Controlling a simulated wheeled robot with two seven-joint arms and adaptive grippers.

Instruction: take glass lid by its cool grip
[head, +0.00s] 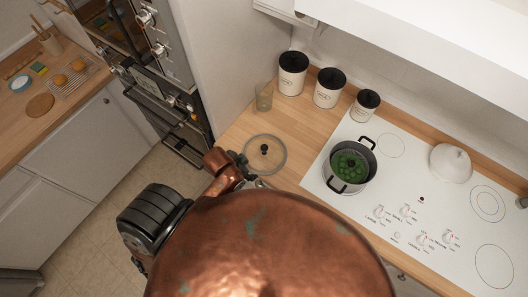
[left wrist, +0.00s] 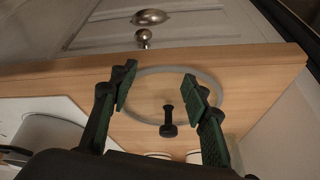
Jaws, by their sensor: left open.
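The round glass lid (head: 279,164) with a black knob grip (head: 264,149) lies on the wooden counter left of the hob. In the left wrist view its rim (left wrist: 165,69) and black knob (left wrist: 168,118) show between and beyond my open fingers. My left gripper (head: 246,166) is at the lid's left side in the head view, partly hidden by my copper-coloured arm. In the left wrist view the left gripper (left wrist: 160,76) is open and empty, with its fingers spread either side of the knob. Whether the fingers touch the lid cannot be told. My right gripper is not in view.
A pot (head: 349,166) with green contents stands on the white hob (head: 400,180), right of the lid. A glass tumbler (head: 263,97) and canisters (head: 328,88) stand behind it. A white domed object (head: 450,163) is on the hob. Wall ovens (head: 150,70) rise at left.

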